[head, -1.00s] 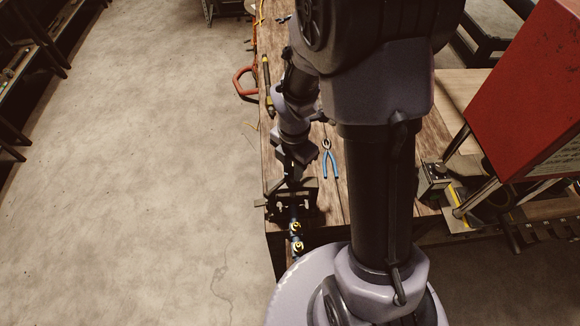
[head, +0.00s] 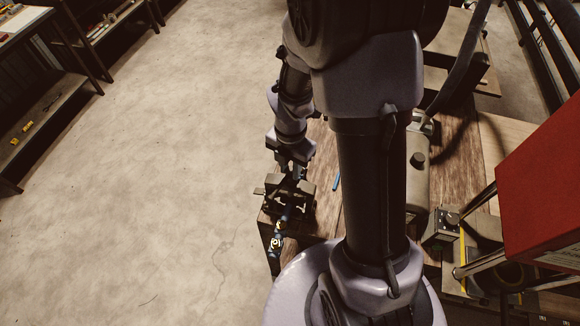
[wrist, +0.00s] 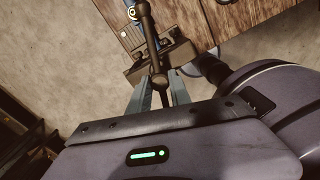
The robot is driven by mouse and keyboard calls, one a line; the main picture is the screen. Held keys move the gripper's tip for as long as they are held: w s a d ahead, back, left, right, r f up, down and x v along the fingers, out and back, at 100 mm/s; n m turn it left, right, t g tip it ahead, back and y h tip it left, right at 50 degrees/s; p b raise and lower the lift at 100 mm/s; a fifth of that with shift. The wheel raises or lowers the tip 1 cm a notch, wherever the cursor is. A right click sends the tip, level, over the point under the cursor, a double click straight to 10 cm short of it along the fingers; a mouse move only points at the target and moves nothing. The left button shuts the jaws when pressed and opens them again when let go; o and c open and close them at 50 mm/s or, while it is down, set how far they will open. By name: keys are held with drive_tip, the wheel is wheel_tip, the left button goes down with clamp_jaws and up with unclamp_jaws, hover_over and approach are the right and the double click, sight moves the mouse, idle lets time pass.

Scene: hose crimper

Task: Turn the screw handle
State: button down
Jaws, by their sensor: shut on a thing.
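The screw handle (wrist: 152,42) is a dark metal bar with a ball end. In the wrist view it runs from the top edge down between my fingers. My gripper (wrist: 160,86) is shut on its lower part, with one grey finger on each side. The handle belongs to a dark vise (wrist: 176,54) at the bench edge. In the head view the vise (head: 290,192) sits at the bench's near left corner, with my gripper (head: 297,172) just above it. There, the grip is too small and dark to make out.
A blue tool handle (head: 337,181) lies on the wooden bench (head: 325,205). A red machine (head: 545,200) stands at right. Open concrete floor (head: 150,190) lies at left.

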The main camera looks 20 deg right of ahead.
drive_tip(key=shift+s+f, duration=0.1)
drive_tip(key=shift+f, duration=0.05)
drive_tip(key=c, duration=1.2)
unclamp_jaws()
drive_tip(key=shift+r, duration=0.45)
wheel_tip(320, 180, up, 17)
drive_tip(key=p, duration=0.2)
drive_tip(key=shift+f+p, duration=0.15)
drive_tip(key=shift+p, duration=0.2)
